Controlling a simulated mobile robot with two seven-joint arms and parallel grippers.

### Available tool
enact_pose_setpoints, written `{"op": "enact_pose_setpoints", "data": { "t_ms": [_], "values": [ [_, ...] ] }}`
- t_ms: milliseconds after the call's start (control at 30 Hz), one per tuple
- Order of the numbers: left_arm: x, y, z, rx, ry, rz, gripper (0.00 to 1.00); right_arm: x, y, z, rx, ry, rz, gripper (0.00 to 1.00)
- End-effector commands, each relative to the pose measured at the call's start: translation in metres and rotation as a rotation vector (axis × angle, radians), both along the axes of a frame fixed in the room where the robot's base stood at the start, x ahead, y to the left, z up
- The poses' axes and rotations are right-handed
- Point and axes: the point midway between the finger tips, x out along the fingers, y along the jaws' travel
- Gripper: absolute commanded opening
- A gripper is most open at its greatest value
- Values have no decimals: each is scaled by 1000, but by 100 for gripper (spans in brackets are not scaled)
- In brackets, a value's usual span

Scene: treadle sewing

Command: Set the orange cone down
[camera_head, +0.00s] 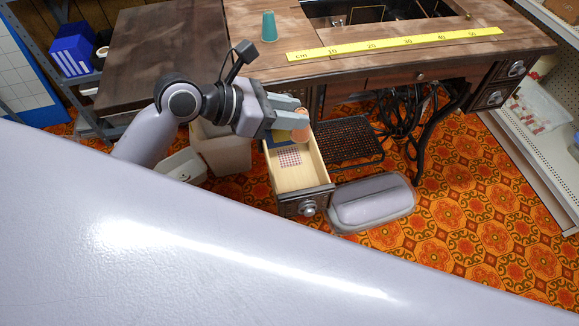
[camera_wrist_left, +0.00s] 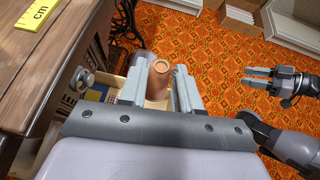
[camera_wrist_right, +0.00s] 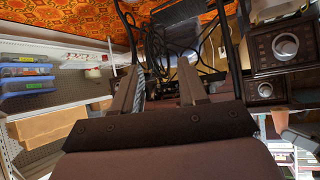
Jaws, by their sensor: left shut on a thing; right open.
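The orange cone (camera_head: 302,132) is held in my left gripper (camera_head: 298,112), over the open wooden drawer (camera_head: 302,180) in the head view. In the left wrist view the cone (camera_wrist_left: 158,80) sits between the two fingers, its round end toward the camera. The fingers and cone cover the drawer's back part, and I cannot tell whether the cone touches the drawer floor. My right gripper (camera_wrist_right: 158,88) is open and empty in its own wrist view. It also shows apart and open in the left wrist view (camera_wrist_left: 260,78).
A red-checked patch (camera_head: 289,157) lies in the drawer. A grey case (camera_head: 371,203) lies on the patterned floor right of the drawer. A pale bin (camera_head: 222,147) stands to the left.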

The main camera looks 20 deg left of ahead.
Motion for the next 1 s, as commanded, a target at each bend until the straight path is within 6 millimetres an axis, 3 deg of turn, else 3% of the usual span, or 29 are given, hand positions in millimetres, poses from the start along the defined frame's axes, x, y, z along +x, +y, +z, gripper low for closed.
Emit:
{"op": "enact_pose_setpoints", "data": {
  "t_ms": [33,400,733,1000],
  "values": [
    [-1,0,-22,2,7,0,3,-1,0,-13,-1,3,0,43],
    [-1,0,-117,1,5,1,3,19,34,4,20,-104,74,43],
    [0,1,-145,3,2,1,3,22,43,11,24,-137,99,43],
    [0,1,-180,1,2,1,3,27,56,8,89,-153,114,43]
  ]
}}
